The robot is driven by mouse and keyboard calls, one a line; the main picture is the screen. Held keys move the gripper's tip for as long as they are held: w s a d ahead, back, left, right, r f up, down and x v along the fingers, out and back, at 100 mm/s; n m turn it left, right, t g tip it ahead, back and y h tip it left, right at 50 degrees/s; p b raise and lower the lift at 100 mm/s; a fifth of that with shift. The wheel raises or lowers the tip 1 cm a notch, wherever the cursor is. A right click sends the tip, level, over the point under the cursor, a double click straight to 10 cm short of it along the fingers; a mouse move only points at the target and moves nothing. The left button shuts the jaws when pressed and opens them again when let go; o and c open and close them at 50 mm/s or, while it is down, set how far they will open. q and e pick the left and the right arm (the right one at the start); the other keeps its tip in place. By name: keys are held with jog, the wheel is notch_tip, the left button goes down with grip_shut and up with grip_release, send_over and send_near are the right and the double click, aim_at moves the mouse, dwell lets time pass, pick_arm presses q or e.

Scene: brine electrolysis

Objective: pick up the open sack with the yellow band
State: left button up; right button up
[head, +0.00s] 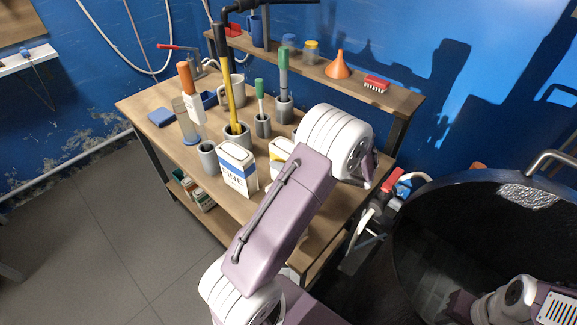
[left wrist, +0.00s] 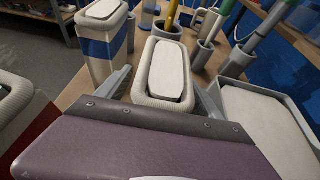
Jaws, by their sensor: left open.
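The sack with the yellow band (head: 279,152) stands on the wooden table, just right of a white sack with a blue band (head: 238,168). My left arm hides most of it in the head view. In the left wrist view the pale sack (left wrist: 165,72) is upright with a rolled rim and a whitish top; its band is hidden there. My left gripper (left wrist: 163,92) is open, one finger on each side of this sack; I cannot tell whether they touch it. The gripper's fingers are hidden in the head view. My right gripper is out of view.
The blue-banded sack also shows in the left wrist view (left wrist: 104,45), close to the left finger. A grey tray (left wrist: 232,92) lies close right. A red-banded sack (left wrist: 38,125) is at lower left. Grey holders with tools (head: 237,138) stand behind. A dark drum (head: 420,240) is right.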

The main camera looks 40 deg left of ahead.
pick_arm(q)
jog(key=shift+d, duration=0.1)
jog(key=c, duration=0.7)
grip_shut()
jog(key=shift+r, duration=0.1)
